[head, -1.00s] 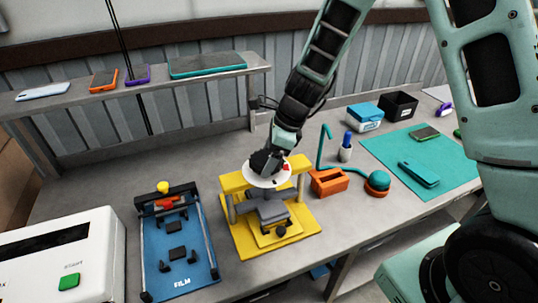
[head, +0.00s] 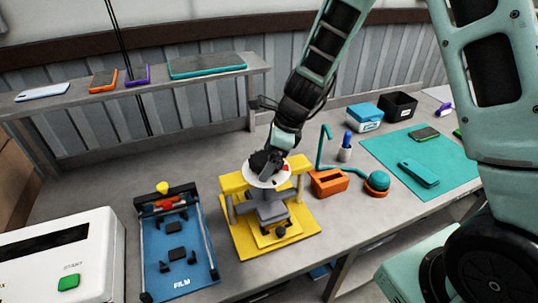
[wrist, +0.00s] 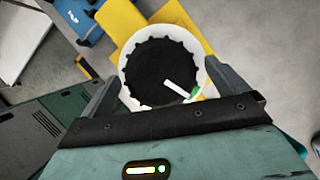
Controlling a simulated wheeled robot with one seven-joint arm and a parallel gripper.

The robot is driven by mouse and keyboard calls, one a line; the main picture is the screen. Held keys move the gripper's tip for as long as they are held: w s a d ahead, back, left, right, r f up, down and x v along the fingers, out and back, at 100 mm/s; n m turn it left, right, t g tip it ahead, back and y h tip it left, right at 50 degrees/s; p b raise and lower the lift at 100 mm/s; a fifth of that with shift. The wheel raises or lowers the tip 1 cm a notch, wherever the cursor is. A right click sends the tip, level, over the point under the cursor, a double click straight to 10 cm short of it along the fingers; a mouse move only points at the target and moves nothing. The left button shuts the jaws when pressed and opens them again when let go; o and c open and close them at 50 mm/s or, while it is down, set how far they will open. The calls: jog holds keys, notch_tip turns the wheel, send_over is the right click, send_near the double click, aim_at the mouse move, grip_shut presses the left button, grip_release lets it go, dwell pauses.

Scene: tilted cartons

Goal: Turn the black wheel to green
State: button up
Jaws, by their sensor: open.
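The black wheel (wrist: 160,70) has a toothed rim and sits on a round white dial (wrist: 126,78). A white pointer mark (wrist: 181,89) on the wheel has its outer end close to a small green patch (wrist: 194,91) at the lower right. In the head view the dial (head: 256,179) sits on the yellow stand (head: 238,238), with a red patch near its right edge. My gripper (wrist: 162,68) is open, with one finger on each side of the wheel. I cannot tell whether the fingers touch it. In the head view my gripper hides most of the wheel.
A blue film fixture (head: 178,275) stands left of the stand, and a white machine with a green start button (head: 68,282) is at far left.

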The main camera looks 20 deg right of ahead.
jog(key=shift+r, duration=0.1)
jog(key=v, duration=1.7)
jog(key=shift+d+r, duration=0.1)
